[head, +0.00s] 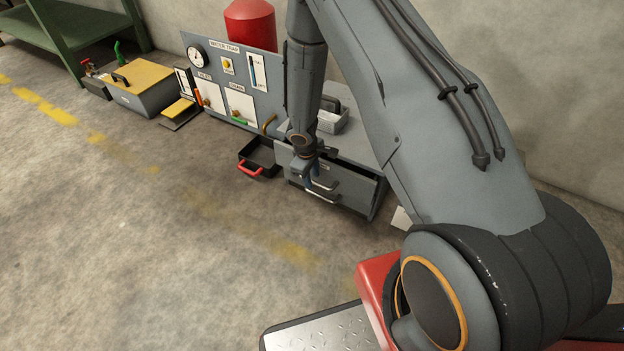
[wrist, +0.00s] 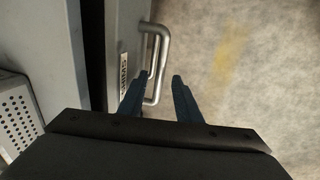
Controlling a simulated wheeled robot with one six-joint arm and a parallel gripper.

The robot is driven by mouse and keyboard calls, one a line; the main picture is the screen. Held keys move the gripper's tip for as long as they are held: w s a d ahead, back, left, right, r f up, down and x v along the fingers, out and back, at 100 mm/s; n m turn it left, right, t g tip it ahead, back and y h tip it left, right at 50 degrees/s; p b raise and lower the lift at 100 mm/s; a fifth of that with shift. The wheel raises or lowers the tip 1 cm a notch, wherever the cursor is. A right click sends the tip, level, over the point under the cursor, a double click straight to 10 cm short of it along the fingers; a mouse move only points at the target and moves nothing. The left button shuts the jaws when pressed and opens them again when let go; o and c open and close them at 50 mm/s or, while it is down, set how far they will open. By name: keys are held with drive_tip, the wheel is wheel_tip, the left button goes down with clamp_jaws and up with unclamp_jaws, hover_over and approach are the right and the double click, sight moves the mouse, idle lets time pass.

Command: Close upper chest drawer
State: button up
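The grey chest (head: 358,148) stands at the foot of the wall. Its upper drawer (head: 352,188) is partly open; in the wrist view a dark gap lies between the chest body and the drawer front (wrist: 125,40), which bears a small white label. The drawer's metal bar handle (wrist: 162,60) runs between my two blue fingertips in the wrist view. My gripper (wrist: 160,78) is open around the bar, with a visible gap on the right side; contact on the left is unclear. In the head view my gripper (head: 312,176) is at the drawer front, partly hiding it.
A black tray with a red handle (head: 258,158) sits left of the chest. A grey box (head: 333,118) stands on the chest top. A gauge panel (head: 232,80) and red cylinder (head: 250,24) are behind. The floor in front is clear.

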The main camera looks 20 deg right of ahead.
drive_tip(key=shift+w+d+f, duration=0.1)
drive_tip(key=shift+f, duration=0.45)
clamp_jaws()
